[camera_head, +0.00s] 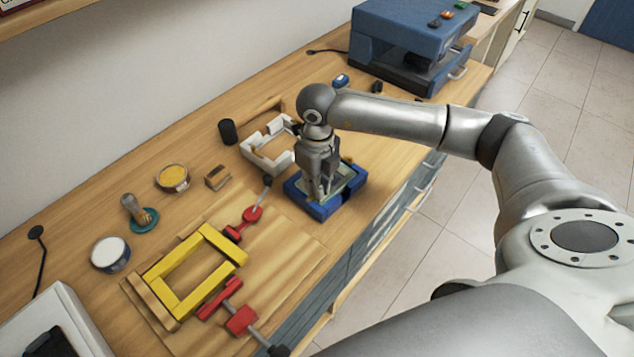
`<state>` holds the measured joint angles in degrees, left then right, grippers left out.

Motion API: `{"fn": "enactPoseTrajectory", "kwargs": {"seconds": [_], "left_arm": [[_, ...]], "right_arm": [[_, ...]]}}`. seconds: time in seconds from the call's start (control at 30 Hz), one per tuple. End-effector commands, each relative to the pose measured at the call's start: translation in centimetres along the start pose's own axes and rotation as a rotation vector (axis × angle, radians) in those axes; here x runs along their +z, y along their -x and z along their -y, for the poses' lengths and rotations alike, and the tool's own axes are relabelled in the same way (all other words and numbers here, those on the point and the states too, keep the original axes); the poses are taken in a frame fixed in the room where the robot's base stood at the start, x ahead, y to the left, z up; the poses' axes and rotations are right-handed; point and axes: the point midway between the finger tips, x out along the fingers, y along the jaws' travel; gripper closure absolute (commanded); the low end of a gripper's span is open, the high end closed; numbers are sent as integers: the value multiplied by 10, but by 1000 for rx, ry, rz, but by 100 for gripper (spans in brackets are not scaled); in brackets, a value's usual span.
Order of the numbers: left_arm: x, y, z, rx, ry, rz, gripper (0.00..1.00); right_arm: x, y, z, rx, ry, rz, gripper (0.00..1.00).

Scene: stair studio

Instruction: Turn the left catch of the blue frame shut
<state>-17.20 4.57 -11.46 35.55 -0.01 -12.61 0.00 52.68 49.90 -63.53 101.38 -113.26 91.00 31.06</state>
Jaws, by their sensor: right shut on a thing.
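The blue frame (323,211) lies on the wooden bench near its front edge, with a greenish panel (347,186) inside it. My right gripper (322,193) points down over the left part of the frame. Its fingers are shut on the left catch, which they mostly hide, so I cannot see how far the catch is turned. A small brownish part shows behind the gripper at the frame's far side. My left gripper is not in view.
A white frame (262,159) stands just behind the blue one. A yellow frame (165,268) with red clamps (241,320) lies to the left. Tins and a brush stand further left. A blue machine (412,32) stands at the back right.

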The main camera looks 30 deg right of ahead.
Motion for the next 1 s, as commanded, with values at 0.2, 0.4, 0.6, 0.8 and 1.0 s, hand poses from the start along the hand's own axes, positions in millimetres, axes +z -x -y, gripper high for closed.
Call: {"fn": "enactPoseTrajectory", "kwargs": {"seconds": [0.2, 0.4, 0.6, 0.8, 1.0], "left_arm": [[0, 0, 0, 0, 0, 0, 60], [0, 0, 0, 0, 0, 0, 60], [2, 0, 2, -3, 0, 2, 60], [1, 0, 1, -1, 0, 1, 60], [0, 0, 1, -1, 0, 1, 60]], "right_arm": [[0, 0, 0, 0, 0, 1, 72], [0, 0, 0, 0, 1, 0, 66], [0, 3, 0, 0, 1, 1, 66], [1, 30, 1, -1, 2, 5, 66], [1, 74, 0, -1, 1, 6, 66]]}}
